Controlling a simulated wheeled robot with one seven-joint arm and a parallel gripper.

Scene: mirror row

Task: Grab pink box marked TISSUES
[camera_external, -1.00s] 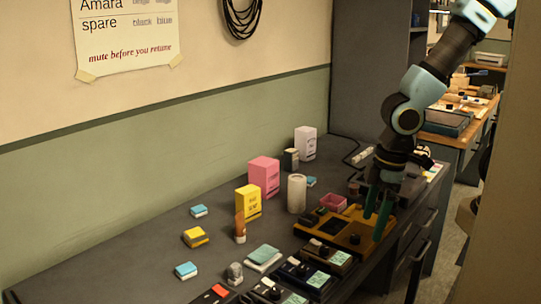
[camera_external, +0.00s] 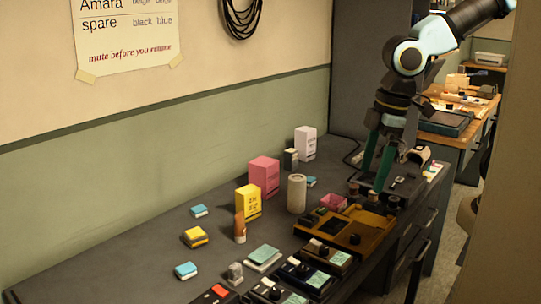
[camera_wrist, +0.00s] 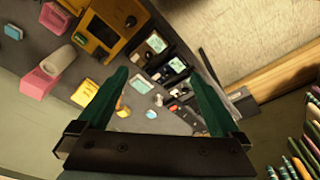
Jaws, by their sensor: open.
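The pink box (camera_external: 264,176) stands upright on the dark counter near the wall, behind a yellow box (camera_external: 249,202). Its front print is too small to read. In the wrist view a pink box (camera_wrist: 40,81) shows at the left edge, outside the space between the fingers. My gripper (camera_external: 373,182) is open and empty, with green fingers pointing down, above the counter to the right of the pink box and well apart from it. Its two fingers also show in the wrist view (camera_wrist: 158,75).
A pale cylinder (camera_external: 297,193) stands between the pink box and my gripper. A small pink tray (camera_external: 333,202) and an orange-brown console (camera_external: 352,230) lie near my gripper. A white box (camera_external: 305,143) stands behind. Small blue and yellow blocks lie at the left.

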